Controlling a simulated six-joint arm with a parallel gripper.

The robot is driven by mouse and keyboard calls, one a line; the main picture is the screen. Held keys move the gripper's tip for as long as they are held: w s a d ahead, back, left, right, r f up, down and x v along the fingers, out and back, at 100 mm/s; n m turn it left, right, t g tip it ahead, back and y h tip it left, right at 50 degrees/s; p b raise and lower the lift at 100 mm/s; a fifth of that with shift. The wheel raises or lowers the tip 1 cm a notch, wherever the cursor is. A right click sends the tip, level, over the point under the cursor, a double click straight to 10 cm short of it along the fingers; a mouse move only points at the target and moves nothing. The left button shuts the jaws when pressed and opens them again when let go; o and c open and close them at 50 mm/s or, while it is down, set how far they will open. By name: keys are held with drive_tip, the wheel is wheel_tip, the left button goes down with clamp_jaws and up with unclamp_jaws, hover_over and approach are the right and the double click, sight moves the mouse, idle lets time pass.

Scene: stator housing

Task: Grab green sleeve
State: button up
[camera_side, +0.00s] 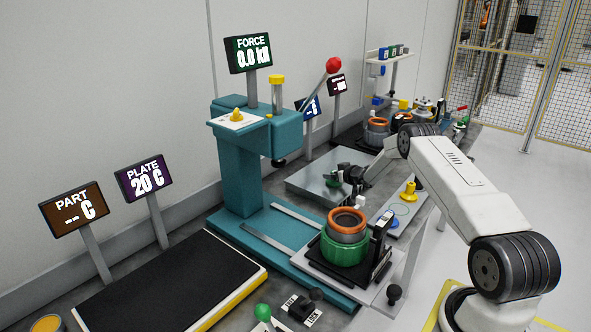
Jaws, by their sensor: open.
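A green ribbed sleeve (345,250) stands upright on a black base at the front of the teal press. An orange-rimmed grey ring part (347,224) sits in its top and stands above it. My gripper (343,187) is open, behind the sleeve in the picture and apart from it, low over a grey metal plate (312,184). A small dark green thing shows by the fingers; it is too small to tell what it is or whether they touch it.
The teal press (237,165) with a red-knobbed lever stands left of my gripper. A black upright bracket (380,246) stands close right of the sleeve. A yellow part (409,192) stands right of my gripper. A black heating plate (165,280) lies front left.

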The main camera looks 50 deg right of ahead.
clamp_jaws()
drive_tip(key=shift+r, duration=0.25)
drive_tip(key=shift+r, duration=0.9)
drive_tip(key=s+a+r, duration=0.7)
drive_tip(key=s+r, duration=0.3)
drive_tip(key=s, duration=0.1)
drive_tip(key=shift+s+a+r, duration=0.3)
drive_tip(key=shift+a+r, duration=0.05)
drive_tip(key=shift+r, duration=0.05)
